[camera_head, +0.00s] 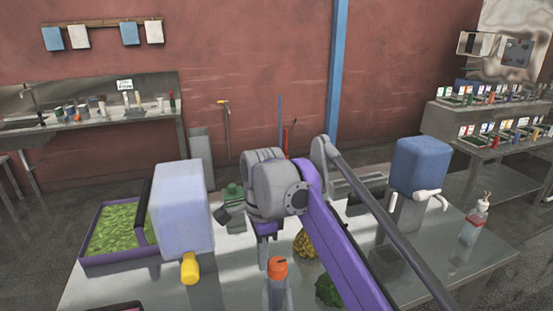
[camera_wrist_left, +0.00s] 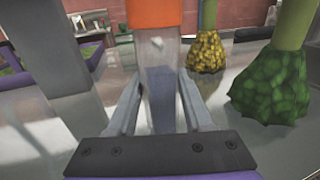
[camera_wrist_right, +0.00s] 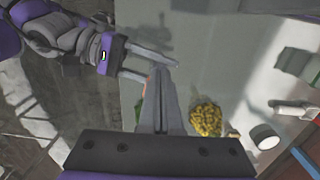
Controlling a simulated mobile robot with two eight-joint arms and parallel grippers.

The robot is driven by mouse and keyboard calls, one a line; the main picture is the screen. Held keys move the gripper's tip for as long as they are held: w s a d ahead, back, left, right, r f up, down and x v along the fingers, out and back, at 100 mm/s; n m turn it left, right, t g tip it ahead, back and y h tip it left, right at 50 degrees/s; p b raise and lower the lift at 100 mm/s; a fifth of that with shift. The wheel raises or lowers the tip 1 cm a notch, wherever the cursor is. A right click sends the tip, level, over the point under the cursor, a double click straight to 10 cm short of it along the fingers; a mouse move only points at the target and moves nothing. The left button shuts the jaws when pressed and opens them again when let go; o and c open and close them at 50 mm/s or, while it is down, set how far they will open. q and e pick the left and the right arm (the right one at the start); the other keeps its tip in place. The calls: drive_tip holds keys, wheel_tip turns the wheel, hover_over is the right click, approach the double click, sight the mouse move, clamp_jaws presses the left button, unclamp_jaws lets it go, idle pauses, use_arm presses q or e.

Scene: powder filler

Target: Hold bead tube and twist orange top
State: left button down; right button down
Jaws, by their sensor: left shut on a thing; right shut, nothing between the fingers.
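The bead tube (camera_head: 276,294) is clear, with an orange top (camera_head: 278,267), and stands upright near the front middle of the table. In the left wrist view the tube (camera_wrist_left: 161,85) sits between the fingers of my left gripper (camera_wrist_left: 160,100), which is shut on it below the orange top (camera_wrist_left: 165,13). My right gripper (camera_head: 264,252) is shut and empty, pointing down close behind the orange top. In the right wrist view its closed fingers (camera_wrist_right: 161,90) hide most of the tube and top. I cannot tell whether they touch the top.
A yellow clump (camera_head: 304,245) and a green clump (camera_head: 327,291) stand right of the tube. A white box with a yellow spout (camera_head: 180,220) stands left, beside a purple-rimmed tray (camera_head: 112,258). A blue box (camera_head: 420,165) and a bottle (camera_head: 472,228) stand at the right.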

drive_tip(key=shift+f, duration=0.3)
use_arm(q)
drive_tip(key=shift+a, duration=0.1)
use_arm(e)
drive_tip(key=shift+w+d, duration=0.2)
drive_tip(key=shift+d, duration=0.45)
idle(0.5)
drive_tip(key=shift+w, duration=0.15)
idle(0.6)
drive_tip(key=shift+a, duration=0.1)
wheel_tip(320, 180, up, 6)
drive_tip(key=shift+a, duration=0.3)
idle(0.4)
